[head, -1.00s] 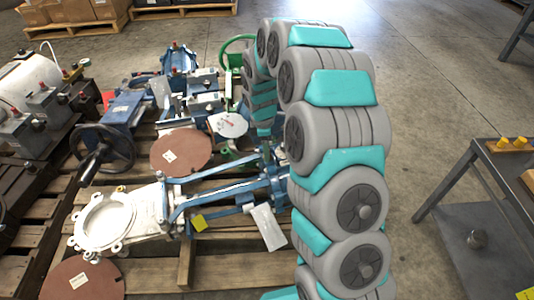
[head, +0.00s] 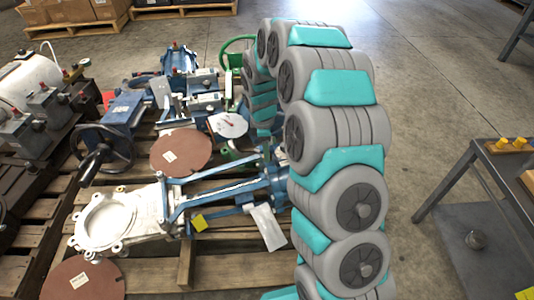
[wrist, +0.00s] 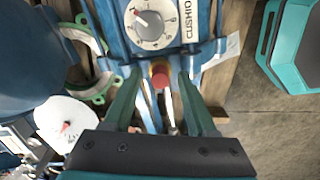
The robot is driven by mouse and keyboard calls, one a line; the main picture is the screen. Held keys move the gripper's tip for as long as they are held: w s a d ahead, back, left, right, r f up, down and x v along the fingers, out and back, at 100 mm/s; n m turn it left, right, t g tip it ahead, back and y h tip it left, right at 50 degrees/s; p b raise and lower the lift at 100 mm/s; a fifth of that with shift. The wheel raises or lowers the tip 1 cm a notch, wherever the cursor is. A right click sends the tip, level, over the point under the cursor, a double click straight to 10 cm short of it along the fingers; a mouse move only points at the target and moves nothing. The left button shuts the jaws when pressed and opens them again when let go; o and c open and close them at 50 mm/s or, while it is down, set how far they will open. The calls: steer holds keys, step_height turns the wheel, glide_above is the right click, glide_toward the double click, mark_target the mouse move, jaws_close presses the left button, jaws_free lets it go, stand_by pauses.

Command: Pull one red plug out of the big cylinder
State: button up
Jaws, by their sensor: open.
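In the wrist view, a red plug (wrist: 160,71) with a yellowish base sits on the end of a blue cylinder body (wrist: 120,38). The body carries a grey dial and a label reading "CUSHIO". My gripper (wrist: 160,76) is open, with its two dark green fingers on either side of the plug. Gaps show between the plug and both fingers. In the head view my arm hides most of the gripper and the plug. I cannot tell from the head view which blue part is this cylinder.
A white gauge disc (wrist: 66,122) and a green ring part lie left in the wrist view. A white-flanged valve (head: 105,222) and brown discs (head: 181,152) lie on the pallet.

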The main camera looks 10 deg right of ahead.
stand_by(0.3)
jaws_close()
stand_by(0.3)
stand_by(0.9)
steer(key=shift+r, duration=0.1)
steer(key=shift+a+r+p, duration=0.2)
steer(key=shift+r+p, duration=0.9)
steer(key=shift+r, duration=1.8)
